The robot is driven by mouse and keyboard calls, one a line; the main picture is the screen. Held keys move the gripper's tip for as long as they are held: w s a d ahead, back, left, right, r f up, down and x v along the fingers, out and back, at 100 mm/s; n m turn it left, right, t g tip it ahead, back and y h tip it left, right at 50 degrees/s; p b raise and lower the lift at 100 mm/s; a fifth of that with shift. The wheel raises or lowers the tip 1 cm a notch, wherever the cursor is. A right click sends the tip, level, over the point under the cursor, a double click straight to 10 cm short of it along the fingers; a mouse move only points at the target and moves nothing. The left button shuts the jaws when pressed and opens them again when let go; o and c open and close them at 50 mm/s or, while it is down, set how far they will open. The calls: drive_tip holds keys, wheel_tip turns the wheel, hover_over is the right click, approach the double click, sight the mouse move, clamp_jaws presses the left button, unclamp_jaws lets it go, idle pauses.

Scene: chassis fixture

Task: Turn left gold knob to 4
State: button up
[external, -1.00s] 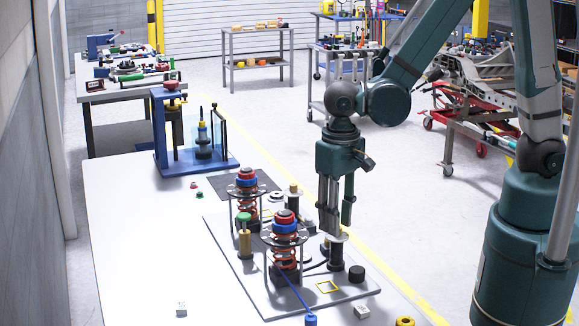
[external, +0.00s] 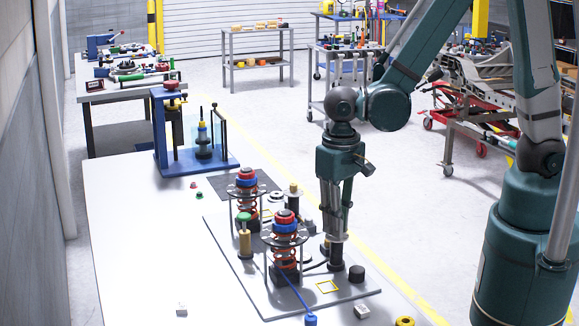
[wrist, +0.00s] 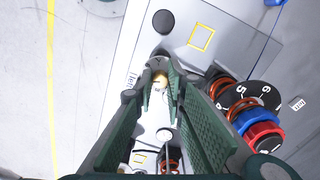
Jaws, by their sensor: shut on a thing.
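In the wrist view a gold knob (wrist: 160,79) sits between the fingertips of my gripper (wrist: 161,88). The same gripper (external: 336,238) points straight down in the external view, its fingers shut on the top of a black cylinder post (external: 336,256) at the right of the grey plate. The fingers mostly hide the knob there. Another gold-topped black post (external: 294,190) stands farther back. A black dial (wrist: 252,97) with white numbers, a 5 and a 6 among them, shows in the wrist view. The held knob's pointer setting is not readable.
Two red spring struts with blue collars stand left of my gripper, the nearer strut (external: 286,240) close by. A short black cylinder (external: 357,273) and a yellow square outline (external: 327,287) lie in front. A blue cable (external: 297,293) runs forward on the plate.

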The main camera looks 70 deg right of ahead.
drive_tip(key=shift+n, duration=0.3)
drive_tip(key=n+b, duration=0.2)
drive_tip(key=n, duration=0.2)
drive_tip(key=shift+n+b, duration=0.8)
drive_tip(key=shift+n, duration=0.8)
drive_tip(key=o, duration=0.9)
drive_tip(key=shift+r, duration=0.15)
drive_tip(key=shift+r, duration=5.9)
